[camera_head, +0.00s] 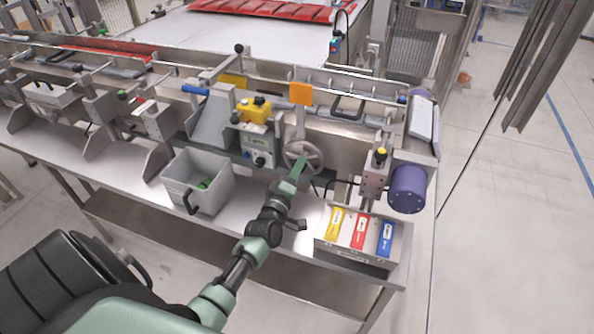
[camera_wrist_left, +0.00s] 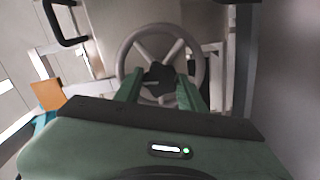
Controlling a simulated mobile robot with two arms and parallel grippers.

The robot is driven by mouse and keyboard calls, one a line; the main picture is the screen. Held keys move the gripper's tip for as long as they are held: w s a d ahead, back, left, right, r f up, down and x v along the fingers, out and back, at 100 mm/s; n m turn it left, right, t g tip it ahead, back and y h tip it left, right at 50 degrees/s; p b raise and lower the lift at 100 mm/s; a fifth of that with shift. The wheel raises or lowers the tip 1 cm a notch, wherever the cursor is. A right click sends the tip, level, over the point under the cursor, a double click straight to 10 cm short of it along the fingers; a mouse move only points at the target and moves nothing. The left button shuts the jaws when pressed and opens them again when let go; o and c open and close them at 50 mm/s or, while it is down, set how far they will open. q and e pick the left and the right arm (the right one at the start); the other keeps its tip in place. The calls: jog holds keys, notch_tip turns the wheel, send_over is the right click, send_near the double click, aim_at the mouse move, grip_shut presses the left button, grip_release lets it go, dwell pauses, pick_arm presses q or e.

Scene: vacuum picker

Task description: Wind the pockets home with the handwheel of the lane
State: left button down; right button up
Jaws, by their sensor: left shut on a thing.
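The grey spoked handwheel (camera_head: 318,152) stands upright on the front of the lane, right of the control box. My left gripper (camera_head: 299,165) reaches it from the front. In the left wrist view the handwheel (camera_wrist_left: 160,29) faces me, with a black hub (camera_wrist_left: 158,77) at its middle. The green fingers of my left gripper (camera_wrist_left: 162,88) sit on either side of the hub, closed on the wheel's middle; the exact contact is hard to see. The pockets of the lane cannot be told apart clearly. My right gripper is not in view.
A grey bin (camera_head: 170,183) with a green item stands left of my arm. A box with yellow, red and blue labels (camera_head: 357,252) sits at the bench's right front. A purple cylinder (camera_head: 407,190) and a yellow-topped control box (camera_head: 258,150) flank the wheel.

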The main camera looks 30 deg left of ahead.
pick_arm(q)
jog(key=shift+f+n, duration=0.1)
jog(key=shift+n, duration=0.5)
jog(key=c, duration=0.9)
grip_release()
jog(key=shift+o, duration=0.2)
jog(key=v, duration=0.8)
jog(key=shift+b, duration=0.3)
